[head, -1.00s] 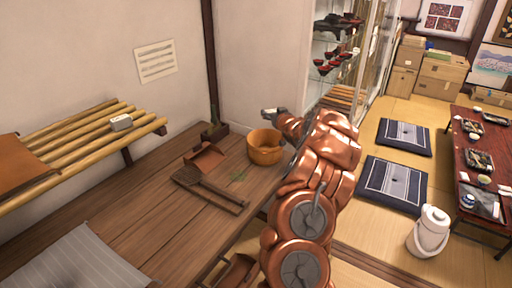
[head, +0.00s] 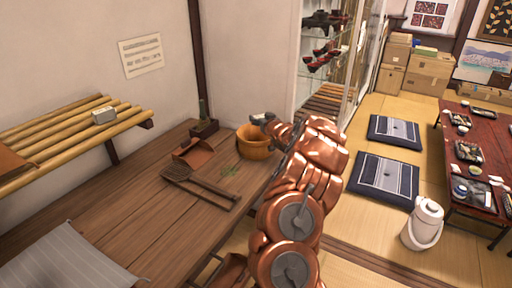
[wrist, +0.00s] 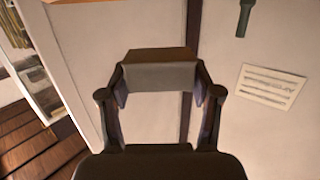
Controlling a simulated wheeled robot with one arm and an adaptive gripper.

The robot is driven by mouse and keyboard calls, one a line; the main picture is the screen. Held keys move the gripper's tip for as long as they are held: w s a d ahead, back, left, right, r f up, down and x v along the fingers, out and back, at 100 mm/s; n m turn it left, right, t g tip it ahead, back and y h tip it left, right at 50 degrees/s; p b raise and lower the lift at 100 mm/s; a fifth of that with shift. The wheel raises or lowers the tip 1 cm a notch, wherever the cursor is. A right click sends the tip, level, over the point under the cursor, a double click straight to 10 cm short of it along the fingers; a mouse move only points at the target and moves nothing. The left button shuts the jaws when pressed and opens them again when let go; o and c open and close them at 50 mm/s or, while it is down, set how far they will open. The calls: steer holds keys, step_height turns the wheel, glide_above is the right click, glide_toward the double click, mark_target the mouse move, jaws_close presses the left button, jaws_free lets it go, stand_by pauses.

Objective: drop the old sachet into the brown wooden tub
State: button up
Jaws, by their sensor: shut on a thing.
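The brown wooden tub (head: 253,150), round and open-topped, stands near the far right end of the plank bench. My gripper (head: 263,118) is above the tub's rim in the head view, with part of my arm beside the tub's right side. In the wrist view my gripper (wrist: 161,78) is shut on a blocky thing with a brown upper face and a grey front, which I take to be the old sachet (wrist: 160,74). The tub is not in the wrist view, and its inside is mostly hidden in the head view.
A small planter (head: 204,128) stands behind. A bamboo shelf (head: 70,140) holds a small grey box (head: 103,116). A glass cabinet (head: 325,60) stands beyond.

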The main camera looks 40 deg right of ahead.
steer(key=o, duration=0.9)
steer(key=shift+s, duration=0.1)
steer(key=shift+s+a+r, duration=0.1)
steer(key=shift+s+r, duration=0.05)
steer(key=shift+s, duration=0.35)
steer(key=v, duration=1)
steer(key=shift+s+a, duration=0.2)
steer(key=shift+s, duration=0.15)
